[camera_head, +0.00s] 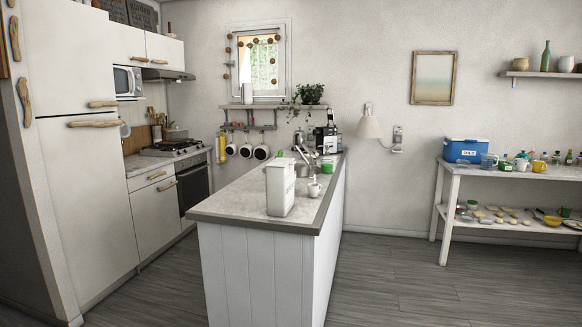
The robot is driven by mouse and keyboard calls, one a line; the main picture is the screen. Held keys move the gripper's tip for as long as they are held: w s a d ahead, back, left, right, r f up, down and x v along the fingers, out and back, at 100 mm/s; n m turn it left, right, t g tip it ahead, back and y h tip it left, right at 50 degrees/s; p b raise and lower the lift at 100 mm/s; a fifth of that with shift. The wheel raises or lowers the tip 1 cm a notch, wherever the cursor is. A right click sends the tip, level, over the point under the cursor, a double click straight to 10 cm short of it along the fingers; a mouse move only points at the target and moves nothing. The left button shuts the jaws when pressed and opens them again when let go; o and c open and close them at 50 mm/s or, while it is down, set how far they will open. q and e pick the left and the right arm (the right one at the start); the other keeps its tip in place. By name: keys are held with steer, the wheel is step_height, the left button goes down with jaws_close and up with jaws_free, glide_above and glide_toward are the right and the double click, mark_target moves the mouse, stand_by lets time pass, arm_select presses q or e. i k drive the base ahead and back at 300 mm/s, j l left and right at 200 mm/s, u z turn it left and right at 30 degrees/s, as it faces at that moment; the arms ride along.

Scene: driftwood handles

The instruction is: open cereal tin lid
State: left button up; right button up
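A tall white box-shaped container (280,190), probably the cereal tin, stands upright near the front end of the island counter (237,208). Its top looks covered, but the lid is too small to make out clearly. Neither of my grippers shows in the head view, so nothing is seen touching the container.
A white mug (314,190) stands just right of the container, with a tap (305,160), a green item (327,165) and a coffee machine (327,138) farther back. A fridge (85,170) is at left. Grey floor (400,285) is clear between the island and the side table (505,170).

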mark_target(278, 162)
steer(key=i+l+u, duration=0.1)
steer(key=u, duration=0.5)
steer(key=i+l+u, duration=0.4)
steer(key=l+u, duration=0.2)
steer(key=i+l+u, duration=0.1)
steer(key=l+u, duration=0.25)
steer(key=l, duration=0.15)
